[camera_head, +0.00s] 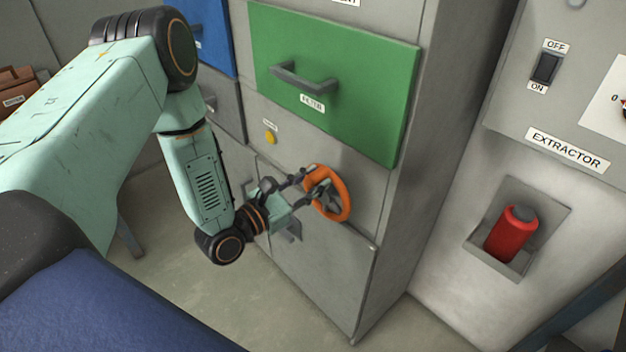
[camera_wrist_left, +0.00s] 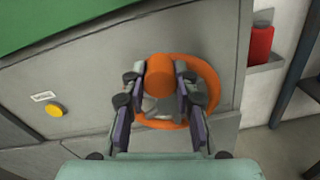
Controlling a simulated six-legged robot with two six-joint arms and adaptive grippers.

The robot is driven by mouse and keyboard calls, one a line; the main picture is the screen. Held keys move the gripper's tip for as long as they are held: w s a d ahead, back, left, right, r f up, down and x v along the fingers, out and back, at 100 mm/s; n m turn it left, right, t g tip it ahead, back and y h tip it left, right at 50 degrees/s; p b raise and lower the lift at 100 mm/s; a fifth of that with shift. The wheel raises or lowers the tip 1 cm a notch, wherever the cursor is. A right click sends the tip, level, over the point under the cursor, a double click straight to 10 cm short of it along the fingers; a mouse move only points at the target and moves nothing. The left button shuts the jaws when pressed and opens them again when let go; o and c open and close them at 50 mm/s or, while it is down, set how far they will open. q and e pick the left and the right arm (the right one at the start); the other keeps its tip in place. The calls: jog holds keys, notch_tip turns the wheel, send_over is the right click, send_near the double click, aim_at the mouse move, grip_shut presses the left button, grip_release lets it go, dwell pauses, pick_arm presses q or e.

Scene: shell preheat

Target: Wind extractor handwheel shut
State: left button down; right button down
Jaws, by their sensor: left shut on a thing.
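The orange handwheel (camera_head: 341,190) is mounted on the front of the grey cabinet, below the green drawer. In the left wrist view the handwheel's ring (camera_wrist_left: 206,77) surrounds a grey hub, and a thick orange knob (camera_wrist_left: 160,75) stands out toward the camera. My left gripper (camera_head: 312,186) reaches the handwheel from the left in the head view. In the wrist view my left gripper (camera_wrist_left: 160,92) has its fingers on both sides of the orange knob, shut on it. The fingers hide part of the ring. My right gripper is not in view.
A green drawer (camera_head: 345,82) with a bar handle sits above the handwheel. A yellow button (camera_head: 270,138) is left of it. At right, the extractor panel has an OFF/ON switch (camera_head: 546,68) and a red cylinder (camera_head: 511,234) in a recess. Grey floor lies below.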

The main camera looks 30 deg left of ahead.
pick_arm(q)
jog(key=shift+w+r, duration=0.1)
jog(key=c, duration=1)
grip_release()
jog(key=shift+v, duration=6.05)
